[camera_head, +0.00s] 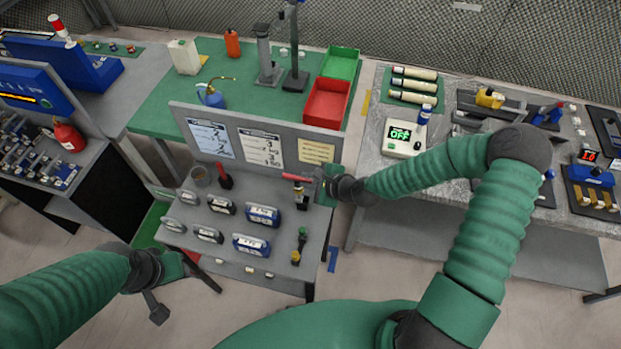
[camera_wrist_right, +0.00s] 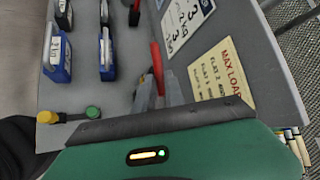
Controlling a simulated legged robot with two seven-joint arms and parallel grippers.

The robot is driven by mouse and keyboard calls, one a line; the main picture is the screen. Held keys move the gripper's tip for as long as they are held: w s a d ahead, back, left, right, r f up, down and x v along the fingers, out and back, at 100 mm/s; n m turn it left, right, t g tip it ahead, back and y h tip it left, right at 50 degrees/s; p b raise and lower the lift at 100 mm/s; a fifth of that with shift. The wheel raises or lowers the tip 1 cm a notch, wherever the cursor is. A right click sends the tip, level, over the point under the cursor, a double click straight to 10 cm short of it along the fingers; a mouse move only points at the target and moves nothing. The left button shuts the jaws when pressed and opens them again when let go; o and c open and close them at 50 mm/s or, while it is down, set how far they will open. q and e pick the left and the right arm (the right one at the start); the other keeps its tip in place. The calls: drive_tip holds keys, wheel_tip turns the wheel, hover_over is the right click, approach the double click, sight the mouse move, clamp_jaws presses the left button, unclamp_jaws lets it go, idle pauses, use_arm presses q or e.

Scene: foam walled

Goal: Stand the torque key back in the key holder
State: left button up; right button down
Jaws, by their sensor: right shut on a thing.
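The torque key (camera_head: 297,177) shows as a red bar at the right of the grey bench, beside the lower edge of the yellow sheet. My right gripper (camera_head: 318,181) is shut on it. In the right wrist view the red bar (camera_wrist_right: 157,66) sticks out beyond the grey fingers (camera_wrist_right: 158,92). A dark post (camera_head: 301,198) with a yellowish part shows just below the bar; I cannot tell whether it is the key's lower end or the key holder. My left gripper (camera_head: 186,298) is open and empty, low beside the bench's front left corner.
Several blue and grey labelled blocks (camera_head: 262,215) stand on the bench. Green (camera_head: 303,233) and yellow (camera_head: 295,257) knobs stand at the front right. An upright panel (camera_head: 256,140) with printed sheets closes off the back.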

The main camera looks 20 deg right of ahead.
sight(298, 189)
drive_tip(key=shift+d, duration=0.9)
use_arm(q)
drive_tip(key=shift+d+r, duration=0.2)
drive_tip(key=shift+d, duration=0.25)
drive_tip(key=shift+a, duration=0.3)
use_arm(e)
drive_tip(key=shift+a, duration=0.15)
use_arm(q)
drive_tip(key=shift+f, duration=0.1)
use_arm(e)
drive_tip(key=shift+f, duration=0.1)
